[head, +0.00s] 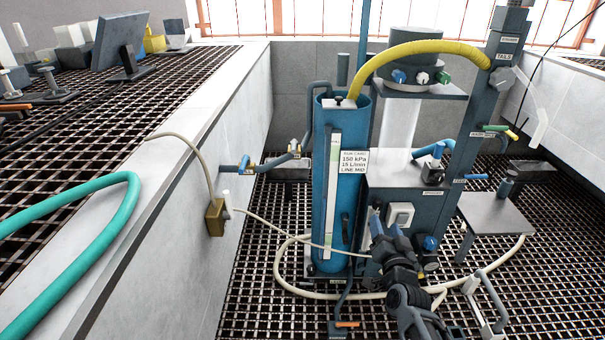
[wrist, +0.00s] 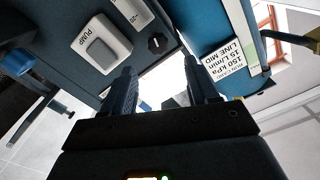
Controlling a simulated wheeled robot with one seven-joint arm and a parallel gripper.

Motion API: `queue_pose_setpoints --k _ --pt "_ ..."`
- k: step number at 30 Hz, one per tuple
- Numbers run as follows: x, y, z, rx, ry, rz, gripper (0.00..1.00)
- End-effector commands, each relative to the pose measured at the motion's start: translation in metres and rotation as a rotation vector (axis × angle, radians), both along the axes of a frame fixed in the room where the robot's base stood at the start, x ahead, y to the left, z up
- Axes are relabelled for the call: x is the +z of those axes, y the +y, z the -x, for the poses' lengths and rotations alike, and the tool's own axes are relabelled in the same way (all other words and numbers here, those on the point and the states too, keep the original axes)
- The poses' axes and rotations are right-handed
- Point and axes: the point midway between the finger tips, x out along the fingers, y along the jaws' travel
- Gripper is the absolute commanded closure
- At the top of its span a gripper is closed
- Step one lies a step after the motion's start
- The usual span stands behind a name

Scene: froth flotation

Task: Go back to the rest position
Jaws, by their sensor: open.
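My gripper (head: 384,231) is in front of the flotation machine in the head view, low and right of the blue column (head: 323,190). In the wrist view my gripper (wrist: 158,82) shows two dark fingers spread apart with nothing between them. The white pump switch (head: 400,214) on the dark blue cabinet (head: 420,205) is just right of the fingertips in the head view. In the wrist view the pump switch (wrist: 100,55) is left of the fingers, and they appear apart from it. The run card (head: 353,162) is on the column side.
A yellow hose (head: 420,48) arches from the column to the tails post. A cream hose (head: 278,265) loops over the grating floor around the column. A small grey table (head: 495,213) stands at right. A concrete wall (head: 235,130) with a teal hose (head: 80,240) bounds the left.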

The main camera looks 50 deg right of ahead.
Motion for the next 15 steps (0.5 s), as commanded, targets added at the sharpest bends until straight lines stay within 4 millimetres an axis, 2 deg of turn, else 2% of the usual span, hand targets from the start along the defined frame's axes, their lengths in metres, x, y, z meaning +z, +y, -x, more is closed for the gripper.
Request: queue_pose_setpoints --k 5,8,11,15 --pt "0.0 0.001 0.0 0.001 0.001 0.0 0.41" --pt "-0.003 0.015 0.002 0.02 0.014 0.001 0.41" --pt "-0.007 0.049 0.007 0.069 0.044 0.009 0.41" --pt "-0.008 0.119 0.027 0.179 0.11 0.033 0.41"
